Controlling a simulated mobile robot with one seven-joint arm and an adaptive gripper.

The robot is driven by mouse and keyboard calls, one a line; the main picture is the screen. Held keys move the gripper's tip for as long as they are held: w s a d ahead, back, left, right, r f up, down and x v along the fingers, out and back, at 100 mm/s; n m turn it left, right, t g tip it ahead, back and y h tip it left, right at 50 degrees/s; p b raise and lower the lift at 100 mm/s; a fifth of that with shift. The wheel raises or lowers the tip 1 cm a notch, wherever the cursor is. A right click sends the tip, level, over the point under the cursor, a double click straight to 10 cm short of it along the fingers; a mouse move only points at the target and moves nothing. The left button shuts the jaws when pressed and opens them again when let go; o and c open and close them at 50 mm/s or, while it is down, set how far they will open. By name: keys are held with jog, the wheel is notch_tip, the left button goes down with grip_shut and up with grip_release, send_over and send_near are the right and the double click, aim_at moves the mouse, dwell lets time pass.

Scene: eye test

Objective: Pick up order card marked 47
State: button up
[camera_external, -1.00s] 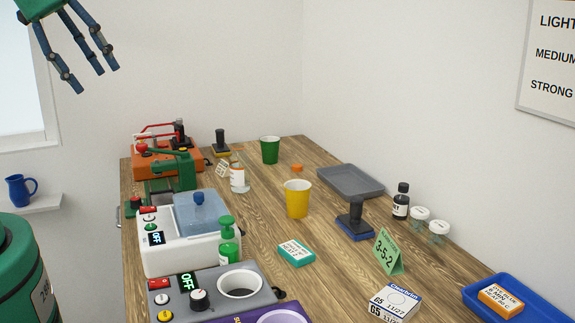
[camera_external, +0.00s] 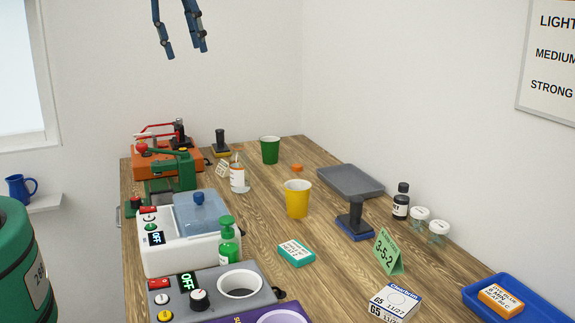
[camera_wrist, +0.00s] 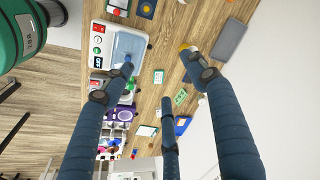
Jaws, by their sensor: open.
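No card with a readable 47 shows in either view. A green folded card (camera_external: 389,252) stands on the wooden table and reads 3-5-2. A small cream card (camera_external: 222,168) stands beside a clear bottle at the back; its marks are too small to read. My gripper (camera_external: 187,53) hangs high above the far end of the table in the external view, its upper part cut off by the frame. Its fingers are spread and empty. In the wrist view my gripper (camera_wrist: 160,73) is open above the table, and its fingers hide parts of it.
A yellow cup (camera_external: 297,199), a green cup (camera_external: 270,150), a stamp (camera_external: 355,218) and a teal box (camera_external: 296,253) stand mid-table. Machines, including a white one (camera_external: 190,252), line the left side. A grey tray (camera_external: 350,181) and a blue tray (camera_external: 533,314) lie right.

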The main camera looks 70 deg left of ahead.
jog(key=w+a+f+m+g+p, duration=0.15)
jog(key=w+a+f, duration=0.25)
jog(key=w+a, duration=0.4)
jog(key=m+g+h+p, duration=0.2)
jog(key=m+p, duration=0.4)
jog(key=m, duration=0.1)
send_over(224, 162)
jog(key=w+a, duration=0.1)
notch_tip(224, 162, down, 25)
jog(key=shift+s+d+f, duration=0.15)
jog(key=shift+f, duration=1.25)
jog(key=shift+s+d+f, duration=0.15)
jog(key=shift+d+f, duration=0.05)
jog(key=shift+f, duration=1.25)
jog(key=shift+s+d+f, duration=0.15)
jog(key=shift+f, duration=1.25)
